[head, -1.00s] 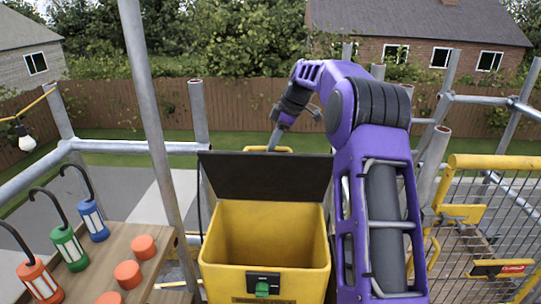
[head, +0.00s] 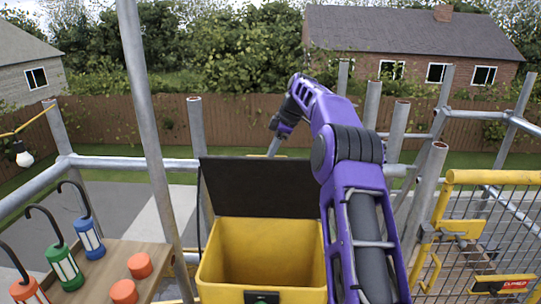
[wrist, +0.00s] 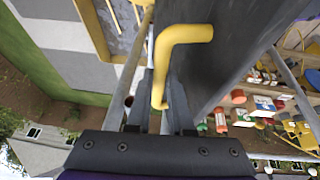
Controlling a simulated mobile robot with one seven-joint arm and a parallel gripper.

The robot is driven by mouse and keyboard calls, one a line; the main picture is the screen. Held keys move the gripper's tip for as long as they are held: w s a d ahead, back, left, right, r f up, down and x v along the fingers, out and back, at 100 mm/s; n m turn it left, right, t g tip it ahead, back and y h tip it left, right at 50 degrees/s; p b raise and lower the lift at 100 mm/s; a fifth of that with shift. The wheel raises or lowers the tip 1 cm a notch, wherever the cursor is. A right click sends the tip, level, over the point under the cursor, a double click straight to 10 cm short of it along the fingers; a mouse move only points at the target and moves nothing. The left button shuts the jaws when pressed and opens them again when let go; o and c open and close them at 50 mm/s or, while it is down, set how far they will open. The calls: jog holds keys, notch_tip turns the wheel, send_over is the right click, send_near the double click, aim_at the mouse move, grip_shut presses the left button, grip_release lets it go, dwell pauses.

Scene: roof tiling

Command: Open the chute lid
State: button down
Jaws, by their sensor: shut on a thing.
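The yellow chute (head: 218,277) stands in the lower middle of the head view, and its open mouth shows the inside. Its dark lid (head: 260,188) stands raised at the back edge, roughly upright. My gripper (head: 272,152) reaches down behind the lid's top edge, and its tips are mostly hidden there. In the wrist view, my gripper (wrist: 161,85) is shut on the yellow lid handle (wrist: 185,34), a bent bar on the dark lid (wrist: 235,45). A green-buttoned latch (head: 262,298) is on the chute's front.
A grey scaffold pole (head: 148,130) rises left of the chute. A yellow mesh gate (head: 490,230) stands at right.

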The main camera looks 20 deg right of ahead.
jog(key=shift+s+d+f, duration=0.1)
jog(key=shift+d+f, duration=0.05)
jog(key=shift+f, duration=0.3)
jog(key=c, duration=0.8)
grip_release()
jog(key=shift+c, duration=0.2)
jog(key=shift+o, duration=0.2)
jog(key=shift+r, duration=0.2)
jog(key=shift+r, duration=0.25)
jog(key=shift+v, duration=3.5)
